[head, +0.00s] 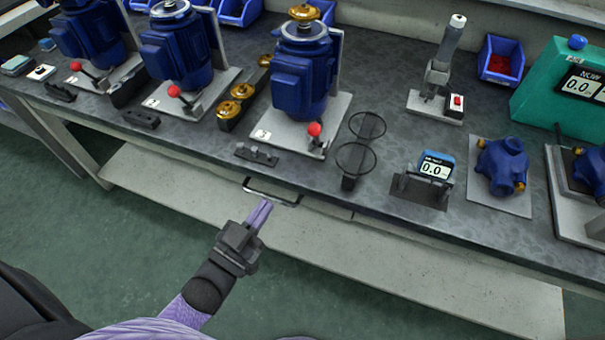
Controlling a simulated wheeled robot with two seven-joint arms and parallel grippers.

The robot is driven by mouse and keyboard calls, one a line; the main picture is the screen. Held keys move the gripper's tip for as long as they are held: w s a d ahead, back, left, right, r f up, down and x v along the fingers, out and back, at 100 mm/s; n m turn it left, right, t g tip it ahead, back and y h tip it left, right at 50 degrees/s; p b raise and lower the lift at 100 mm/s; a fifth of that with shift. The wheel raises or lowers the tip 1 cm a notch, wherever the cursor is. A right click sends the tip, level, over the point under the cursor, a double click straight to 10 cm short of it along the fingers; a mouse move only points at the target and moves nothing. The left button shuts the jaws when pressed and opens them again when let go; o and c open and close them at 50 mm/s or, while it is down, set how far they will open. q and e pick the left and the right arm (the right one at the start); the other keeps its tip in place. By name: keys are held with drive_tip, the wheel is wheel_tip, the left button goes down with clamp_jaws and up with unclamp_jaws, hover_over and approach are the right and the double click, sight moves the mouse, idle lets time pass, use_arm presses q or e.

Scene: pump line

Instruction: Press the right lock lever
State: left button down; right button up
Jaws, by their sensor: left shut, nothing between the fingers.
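Several blue pumps stand in a row on grey base plates, each with a red-knobbed lever at its front. The right lever (314,130) is at the front of the right pump (303,75), its knob raised above the plate. The middle lever (176,92) and left lever (77,68) stand at the other two pumps. My left gripper (261,212) is shut and empty. It is in front of the bench, below and to the left of the right lever, and apart from it. My right gripper is not in view.
The grey bench (400,150) has a drawer handle (271,193) at its front edge near my gripper. Two black rings (356,158) on a stand and a small gauge (436,168) are right of the right lever. Brass parts (230,109) sit left of the right pump.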

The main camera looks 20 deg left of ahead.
use_arm(q)
drive_tip(key=r, duration=0.1)
drive_tip(key=b, duration=0.3)
approach(311, 135)
drive_tip(key=shift+t, duration=0.3)
drive_tip(key=x, duration=0.4)
drive_tip(key=f+x, duration=0.1)
drive_tip(key=x, duration=0.1)
drive_tip(key=shift+w, duration=0.2)
drive_tip(key=shift+w+d+r, duration=0.2)
drive_tip(key=shift+w+r, duration=0.1)
drive_tip(key=shift+w, duration=0.3)
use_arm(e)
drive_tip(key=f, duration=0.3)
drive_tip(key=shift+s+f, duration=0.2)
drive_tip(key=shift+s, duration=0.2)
